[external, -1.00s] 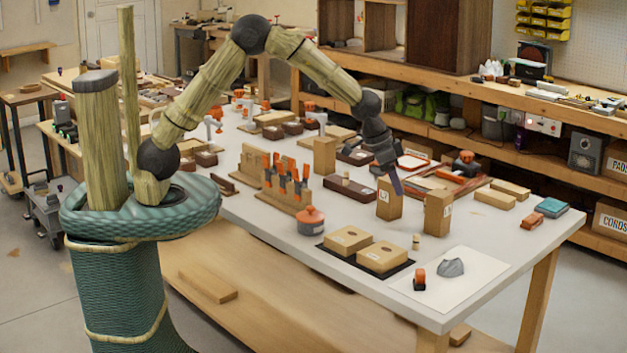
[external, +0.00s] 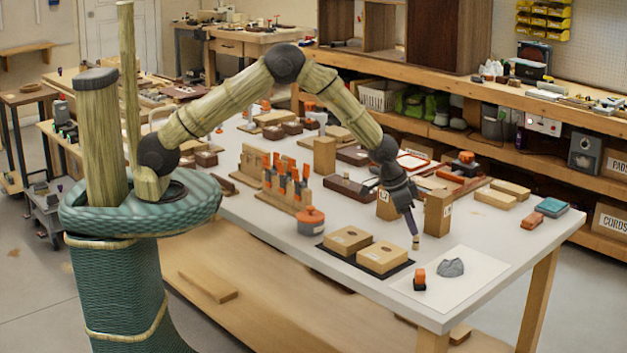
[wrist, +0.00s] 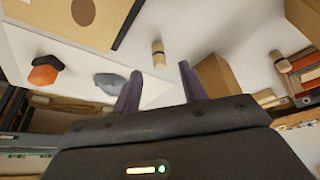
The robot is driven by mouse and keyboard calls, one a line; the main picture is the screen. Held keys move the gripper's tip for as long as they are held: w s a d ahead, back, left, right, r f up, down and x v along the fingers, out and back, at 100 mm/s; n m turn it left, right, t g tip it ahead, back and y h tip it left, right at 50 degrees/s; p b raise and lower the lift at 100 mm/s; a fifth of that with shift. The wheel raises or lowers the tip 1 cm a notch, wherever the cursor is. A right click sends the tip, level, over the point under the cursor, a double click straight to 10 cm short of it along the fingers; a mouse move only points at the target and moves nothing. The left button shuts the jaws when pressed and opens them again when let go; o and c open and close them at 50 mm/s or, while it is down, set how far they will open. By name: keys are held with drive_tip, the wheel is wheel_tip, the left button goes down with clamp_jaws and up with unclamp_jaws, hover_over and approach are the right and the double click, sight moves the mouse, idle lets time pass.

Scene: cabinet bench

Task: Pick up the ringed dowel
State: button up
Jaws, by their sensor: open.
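The ringed dowel (external: 416,243) is a small, light wooden peg standing upright on the grey table (external: 457,223). In the wrist view the dowel (wrist: 158,56) shows dark bands and lies just past the fingertips, lined up with the gap between them. My gripper (external: 414,233) points down, with its fingers at or just above the dowel's top in the external view. In the wrist view my gripper (wrist: 160,73) has its two purple fingers apart and nothing between them. I cannot tell exactly how high the tips are above the dowel.
A tall wooden block (external: 437,213) stands close by; in the wrist view a block (wrist: 215,76) is near the right finger. Wooden boxes (external: 382,257) on a black mat lie left. A white sheet (external: 478,265) holds a grey lump (external: 450,267) and an orange-black piece (external: 420,280).

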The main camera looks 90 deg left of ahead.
sight(416, 237)
drive_tip(key=shift+w+f, duration=0.1)
drive_tip(key=shift+f, duration=0.15)
drive_tip(key=shift+p+x, duration=0.5)
drive_tip(key=shift+x, duration=2)
clamp_jaws()
